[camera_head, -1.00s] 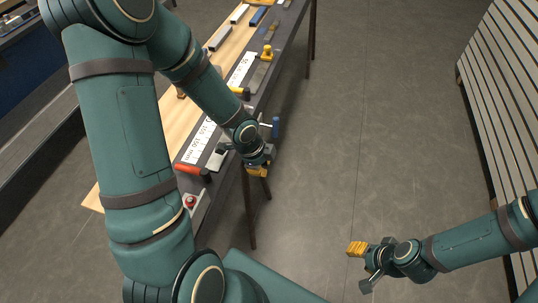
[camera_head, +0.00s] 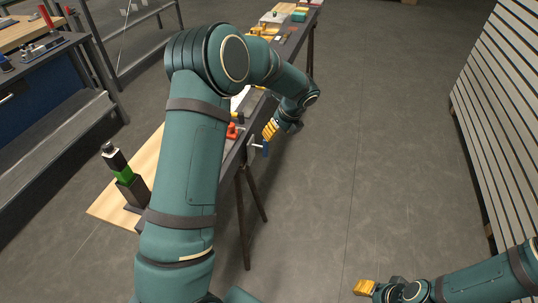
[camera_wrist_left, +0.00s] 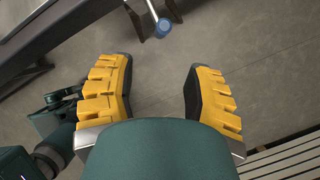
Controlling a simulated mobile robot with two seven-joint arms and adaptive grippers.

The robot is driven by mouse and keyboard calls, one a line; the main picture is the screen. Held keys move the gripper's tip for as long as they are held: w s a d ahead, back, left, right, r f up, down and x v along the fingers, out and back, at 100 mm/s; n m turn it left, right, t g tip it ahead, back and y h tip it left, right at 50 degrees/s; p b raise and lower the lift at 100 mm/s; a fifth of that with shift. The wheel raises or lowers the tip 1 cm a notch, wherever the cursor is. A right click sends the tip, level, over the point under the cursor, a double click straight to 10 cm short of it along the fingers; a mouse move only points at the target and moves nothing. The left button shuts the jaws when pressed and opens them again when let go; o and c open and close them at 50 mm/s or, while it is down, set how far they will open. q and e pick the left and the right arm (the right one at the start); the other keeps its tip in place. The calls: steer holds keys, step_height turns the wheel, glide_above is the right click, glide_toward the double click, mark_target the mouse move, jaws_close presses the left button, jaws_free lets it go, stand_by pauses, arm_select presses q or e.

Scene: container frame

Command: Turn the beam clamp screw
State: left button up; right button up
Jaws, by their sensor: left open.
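The beam clamp screw shows as a blue handle (camera_head: 265,148) at the front edge of the long bench, with a grey clamp part beside it. In the left wrist view the blue end (camera_wrist_left: 163,27) sits at the top, on a grey shaft, beyond my fingertips. My left gripper (camera_head: 271,130) is close to the handle in the head view. In the left wrist view my left gripper (camera_wrist_left: 158,75) has its yellow fingers wide apart with only floor between them. My right gripper (camera_head: 365,287) is low on the right over the floor, far from the clamp; its finger gap is unclear.
The long bench (camera_head: 106,207) runs away from me, partly hidden by my left arm. A green and black tool (camera_head: 125,175) stands on its near end. A red item (camera_head: 232,131) lies near the clamp. A slatted panel (camera_head: 500,120) is at right; the floor between is clear.

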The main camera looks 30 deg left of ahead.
mark_target(264, 150)
arm_select(q)
steer(key=b+x, duration=0.1)
steer(key=x, duration=0.6)
steer(key=b+x, duration=0.1)
steer(key=x, duration=0.5)
steer(key=shift+w+a+f, duration=0.25)
steer(key=shift+a, duration=0.05)
jaws_close()
